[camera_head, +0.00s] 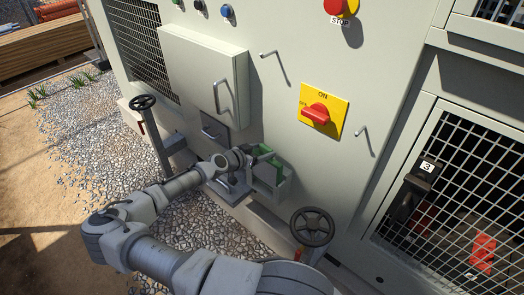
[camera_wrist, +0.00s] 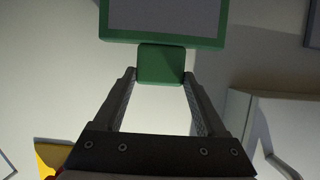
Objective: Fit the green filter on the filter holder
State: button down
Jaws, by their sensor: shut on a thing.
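The green filter, a green frame around a grey panel, shows at the top of the wrist view (camera_wrist: 165,15) and beside the holder in the head view (camera_head: 267,153). My gripper (camera_wrist: 160,76) is shut on the filter's green tab, with one finger on each side. In the head view my gripper (camera_head: 246,156) reaches in from the left, next to the wall. The filter holder (camera_head: 282,188) looks like an open grey box on the chiller wall. The filter is at its upper part; I cannot tell whether it touches or enters it.
A handwheel (camera_head: 312,226) stands right of my arm and another (camera_head: 143,103) at the left. A cabinet with a handle (camera_head: 203,70) juts out above left. A red switch on a yellow plate (camera_head: 323,112) is above right. Gravel (camera_head: 95,130) covers the ground at left.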

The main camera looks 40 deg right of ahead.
jog(key=shift+f, duration=0.15)
jog(key=shift+f+b, duration=1.75)
jog(key=shift+f, duration=0.85)
grip_release()
jog(key=p+v, duration=0.2)
jog(key=v, duration=0.5)
